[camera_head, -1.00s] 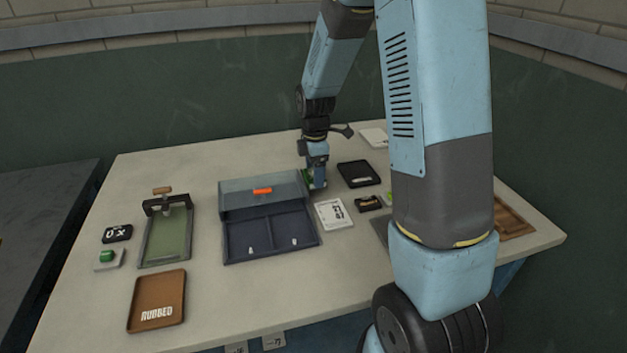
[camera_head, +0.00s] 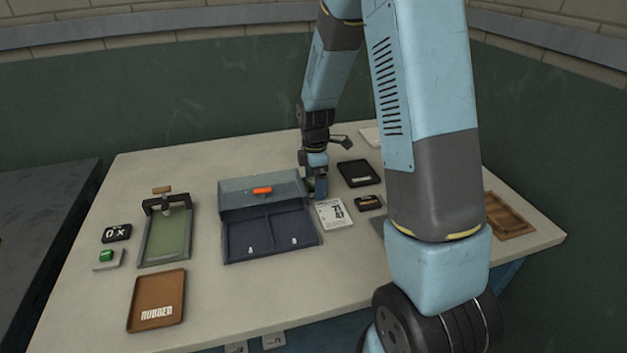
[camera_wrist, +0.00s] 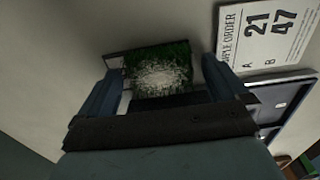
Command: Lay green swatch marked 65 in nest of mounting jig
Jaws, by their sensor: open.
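A sliver of green also shows beside my gripper in the head view. A grey frame with a green bed and a wood-handled bridge (camera_head: 166,232) stands at left; I cannot tell whether it is the mounting jig.
The open case (camera_head: 228,246) lies left of my gripper. My arm hides part of the right side.

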